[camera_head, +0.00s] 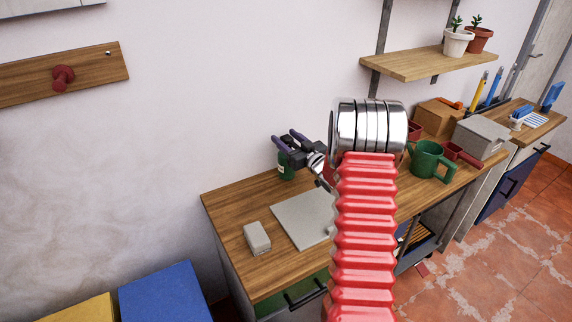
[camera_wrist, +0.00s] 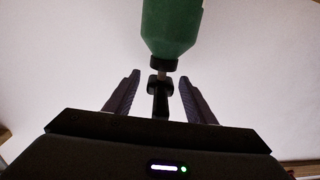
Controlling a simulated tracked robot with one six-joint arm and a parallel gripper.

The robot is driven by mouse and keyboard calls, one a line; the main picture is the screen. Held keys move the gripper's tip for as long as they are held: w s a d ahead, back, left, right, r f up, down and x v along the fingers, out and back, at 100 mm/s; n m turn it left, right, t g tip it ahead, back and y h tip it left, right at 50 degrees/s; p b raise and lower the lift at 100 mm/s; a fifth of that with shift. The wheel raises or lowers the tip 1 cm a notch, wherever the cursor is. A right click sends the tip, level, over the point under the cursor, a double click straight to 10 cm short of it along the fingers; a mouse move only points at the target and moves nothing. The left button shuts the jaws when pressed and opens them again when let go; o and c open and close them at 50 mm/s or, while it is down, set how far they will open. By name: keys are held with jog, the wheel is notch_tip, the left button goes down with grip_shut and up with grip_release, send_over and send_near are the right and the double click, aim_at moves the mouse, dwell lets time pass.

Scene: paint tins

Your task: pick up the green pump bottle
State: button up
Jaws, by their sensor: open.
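The green pump bottle (camera_head: 286,172) stands at the back of the wooden worktop, close to the wall, partly hidden by my gripper. In the wrist view, its green body (camera_wrist: 172,25) hangs in from the top edge, neck and black pump pointing down the picture. My gripper (camera_head: 285,138) is above the bottle in the head view, with its purple fingers apart. In the wrist view, my gripper (camera_wrist: 160,77) is open, one finger each side of the black pump, with gaps on both sides. I cannot tell the depth exactly.
A grey board (camera_head: 298,218) and a pale block (camera_head: 257,238) lie in front on the worktop (camera_head: 226,211). A green can (camera_head: 430,160), a grey box (camera_head: 481,138) and a brown box (camera_head: 438,116) stand to the right. A shelf (camera_head: 420,65) with two pots hangs above.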

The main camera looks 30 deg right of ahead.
dwell(0.4)
grip_shut()
dwell(0.4)
